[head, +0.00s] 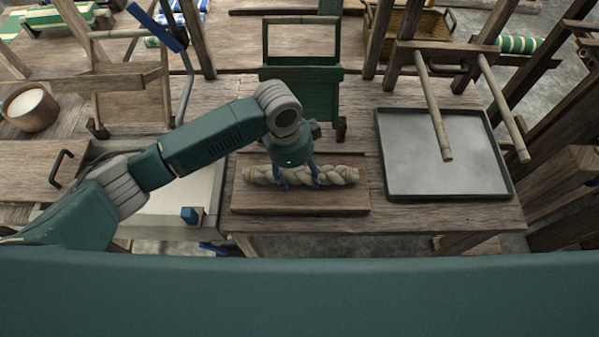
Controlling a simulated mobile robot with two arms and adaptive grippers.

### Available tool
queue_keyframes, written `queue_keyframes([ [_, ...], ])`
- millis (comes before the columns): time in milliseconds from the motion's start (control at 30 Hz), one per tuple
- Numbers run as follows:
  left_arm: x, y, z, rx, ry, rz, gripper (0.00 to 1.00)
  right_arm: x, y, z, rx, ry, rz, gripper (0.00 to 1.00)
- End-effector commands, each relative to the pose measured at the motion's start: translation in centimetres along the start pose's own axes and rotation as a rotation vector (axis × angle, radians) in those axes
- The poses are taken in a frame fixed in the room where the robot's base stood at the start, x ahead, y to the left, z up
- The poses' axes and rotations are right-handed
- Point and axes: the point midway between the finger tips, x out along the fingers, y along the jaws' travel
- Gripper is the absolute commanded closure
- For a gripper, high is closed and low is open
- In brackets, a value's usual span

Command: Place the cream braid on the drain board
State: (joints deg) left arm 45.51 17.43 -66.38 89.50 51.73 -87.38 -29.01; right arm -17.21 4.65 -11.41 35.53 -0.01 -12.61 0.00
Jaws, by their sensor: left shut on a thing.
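The cream braid (339,175) is a thick, pale plaited hank lying left to right. It is on or just above a low wooden board (300,208) with raised edges, which looks like the drain board; I cannot tell whether they touch. My left gripper (300,184) reaches down from above and is shut on the middle of the braid, with its blue fingers on either side. The gripper hides part of the braid's middle. My right gripper is not in view.
A shallow grey metal tray (440,155) stands to the right, with wooden rods above its far part. A green upright frame (301,100) stands behind the board. A pale basin (180,215) is to the left, and a wooden bowl (31,108) is farther left. Loom posts surround the table.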

Motion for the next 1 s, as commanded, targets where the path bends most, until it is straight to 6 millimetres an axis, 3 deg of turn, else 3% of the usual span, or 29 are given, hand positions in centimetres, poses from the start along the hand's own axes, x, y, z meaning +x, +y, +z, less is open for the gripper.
queue_keyframes([
  [267,0.2,0.0,0.0,0.0,0.001,0.0,0.84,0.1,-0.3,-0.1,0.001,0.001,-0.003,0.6],
  [300,0.3,0.0,0.1,-0.001,-0.001,0.001,0.35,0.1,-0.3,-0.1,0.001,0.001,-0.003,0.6],
  [367,0.3,0.0,0.1,-0.001,-0.001,0.001,0.23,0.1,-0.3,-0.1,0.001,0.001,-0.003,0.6],
  [767,-0.3,-0.1,0.0,-0.001,0.0,-0.001,0.22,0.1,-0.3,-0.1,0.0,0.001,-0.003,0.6],
  [1000,-4.6,-0.1,0.0,0.0,0.001,-0.004,0.22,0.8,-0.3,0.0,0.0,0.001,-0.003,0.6],
])
